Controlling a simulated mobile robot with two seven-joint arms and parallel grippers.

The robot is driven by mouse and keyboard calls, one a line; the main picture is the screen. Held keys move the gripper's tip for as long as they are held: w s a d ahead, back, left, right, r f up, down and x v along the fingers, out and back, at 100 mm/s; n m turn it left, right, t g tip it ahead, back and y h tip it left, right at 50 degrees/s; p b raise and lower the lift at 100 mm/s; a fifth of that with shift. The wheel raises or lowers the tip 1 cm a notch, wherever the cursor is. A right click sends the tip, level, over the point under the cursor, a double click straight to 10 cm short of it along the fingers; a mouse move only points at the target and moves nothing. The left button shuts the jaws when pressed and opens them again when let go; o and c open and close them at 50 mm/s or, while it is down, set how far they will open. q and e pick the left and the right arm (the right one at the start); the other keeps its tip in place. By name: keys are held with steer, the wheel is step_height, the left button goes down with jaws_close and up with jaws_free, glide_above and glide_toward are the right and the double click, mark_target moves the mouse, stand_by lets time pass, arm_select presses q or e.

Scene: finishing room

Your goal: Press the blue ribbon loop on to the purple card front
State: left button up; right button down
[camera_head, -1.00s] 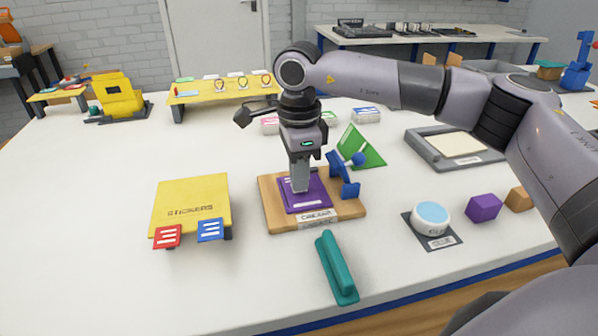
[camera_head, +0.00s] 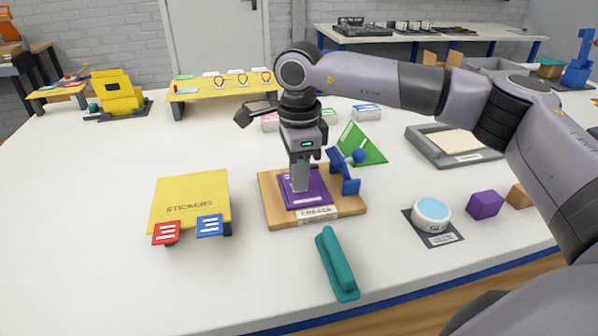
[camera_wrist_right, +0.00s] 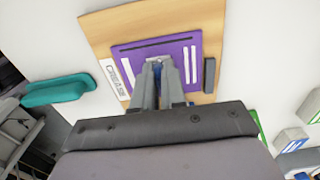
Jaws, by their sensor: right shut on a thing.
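The purple card (camera_head: 310,193) lies flat on the wooden board labelled CREASE (camera_head: 349,206); it also shows in the right wrist view (camera_wrist_right: 128,60), with white stripes and a dark slot-like line. My right gripper (camera_head: 299,188) points straight down over the card's middle, its fingertips at or very near the card surface. In the wrist view my right gripper (camera_wrist_right: 157,80) is closed on a small blue piece, the ribbon loop (camera_wrist_right: 157,69), mostly hidden between the fingers. I cannot tell whether the loop touches the card. My left gripper is not in view.
A blue clamp-like piece (camera_head: 344,172) stands at the board's right edge, before a green triangle (camera_head: 366,146). A teal handled tool (camera_head: 337,265) lies in front. A yellow sticker stand (camera_head: 188,190) is left, a round glue pad (camera_head: 431,213) right. A yellow rack (camera_head: 215,92) holds loops behind.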

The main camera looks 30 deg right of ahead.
steer(key=shift+f, duration=0.15)
stand_by(0.4)
stand_by(0.4)
steer(key=c, duration=0.8)
jaws_free()
steer(key=shift+r, duration=0.2)
steer(key=shift+r+p, duration=2.95)
steer(key=shift+r, duration=1.1)
